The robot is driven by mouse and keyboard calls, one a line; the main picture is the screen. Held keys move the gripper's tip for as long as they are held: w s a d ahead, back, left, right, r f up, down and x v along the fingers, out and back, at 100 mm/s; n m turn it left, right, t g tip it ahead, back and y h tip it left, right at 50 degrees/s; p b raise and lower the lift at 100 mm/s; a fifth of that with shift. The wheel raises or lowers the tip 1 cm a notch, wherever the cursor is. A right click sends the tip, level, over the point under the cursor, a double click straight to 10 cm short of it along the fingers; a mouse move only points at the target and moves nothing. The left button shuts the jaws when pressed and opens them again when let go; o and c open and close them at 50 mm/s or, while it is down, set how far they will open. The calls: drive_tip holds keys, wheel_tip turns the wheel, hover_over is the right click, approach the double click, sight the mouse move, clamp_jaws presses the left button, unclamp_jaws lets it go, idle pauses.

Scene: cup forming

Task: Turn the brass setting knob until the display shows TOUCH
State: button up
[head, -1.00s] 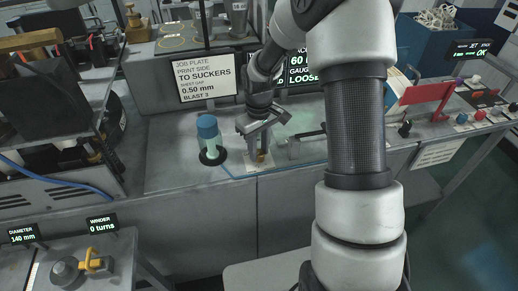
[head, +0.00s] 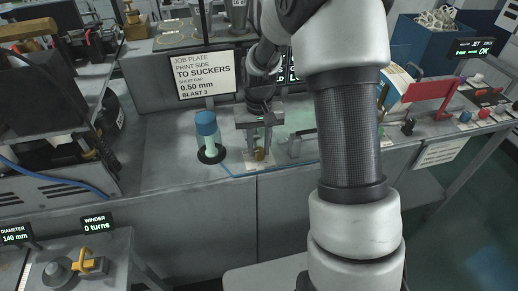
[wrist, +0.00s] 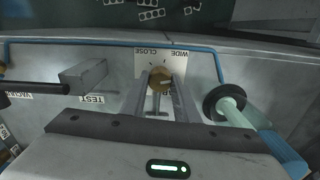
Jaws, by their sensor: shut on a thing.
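The brass setting knob (wrist: 159,79) sits on a pale plate marked CLOSE and WIDE, upside down in the wrist view. My gripper (wrist: 160,92) is shut on the knob, with one finger on each side of it. In the head view my gripper (head: 258,150) points down at the bench, and the brass knob (head: 259,155) shows small between its fingertips. A dark display (head: 293,72) with green text stands behind my arm. My arm covers most of it, so its full wording cannot be read now.
A grey block (wrist: 84,76) with a dark rod and a TEST label are on the other side. A job plate sign (head: 206,75) stands behind.

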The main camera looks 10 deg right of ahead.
sight(259, 150)
drive_tip(key=shift+m, duration=0.8)
drive_tip(key=shift+r, duration=0.1)
drive_tip(key=o, duration=1.1)
drive_tip(key=shift+c, duration=0.2)
wheel_tip(259, 150, up, 17)
drive_tip(key=shift+r, duration=0.2)
